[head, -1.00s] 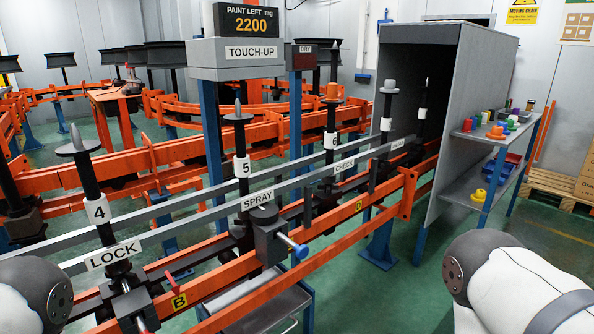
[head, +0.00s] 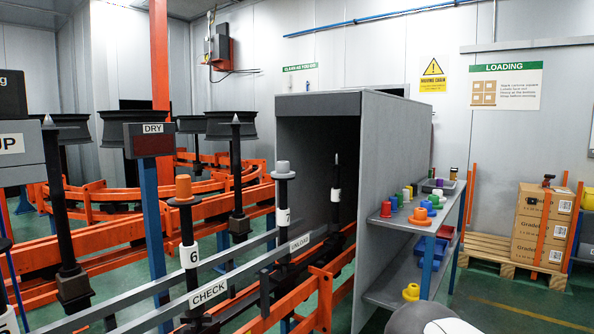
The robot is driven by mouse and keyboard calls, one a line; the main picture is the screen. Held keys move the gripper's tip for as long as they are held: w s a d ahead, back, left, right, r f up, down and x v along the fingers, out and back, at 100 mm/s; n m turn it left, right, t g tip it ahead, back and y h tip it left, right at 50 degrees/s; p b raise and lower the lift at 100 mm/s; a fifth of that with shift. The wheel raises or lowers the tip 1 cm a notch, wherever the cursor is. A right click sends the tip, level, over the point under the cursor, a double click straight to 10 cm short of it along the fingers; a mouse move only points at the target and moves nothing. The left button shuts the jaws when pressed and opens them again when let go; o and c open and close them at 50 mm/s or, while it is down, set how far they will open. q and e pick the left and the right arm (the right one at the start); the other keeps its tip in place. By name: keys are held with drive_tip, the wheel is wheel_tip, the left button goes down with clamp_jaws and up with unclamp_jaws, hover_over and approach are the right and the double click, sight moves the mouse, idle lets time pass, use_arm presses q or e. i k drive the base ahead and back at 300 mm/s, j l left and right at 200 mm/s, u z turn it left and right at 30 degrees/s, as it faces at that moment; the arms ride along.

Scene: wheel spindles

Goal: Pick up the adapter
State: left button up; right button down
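Several hat-shaped adapters are in the head view; which one is meant cannot be told. An orange adapter (head: 183,190) sits on top of spindle 6, and a grey adapter (head: 283,170) sits on top of spindle 7. Neither gripper is in view.
The grey shelf unit (head: 380,243) stands against the grey booth (head: 365,150). Orange rails and a grey guide bar (head: 235,278) run along the line of spindles. Boxes (head: 543,225) on a pallet stand at the right. Green floor is clear at the lower right.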

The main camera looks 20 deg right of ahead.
sight(283, 172)
drive_tip(key=i+l, duration=0.2)
drive_tip(key=l, duration=0.2)
drive_tip(key=i+l, duration=0.45)
drive_tip(key=l, duration=0.3)
drive_tip(key=i+l, duration=0.25)
drive_tip(key=l, duration=0.1)
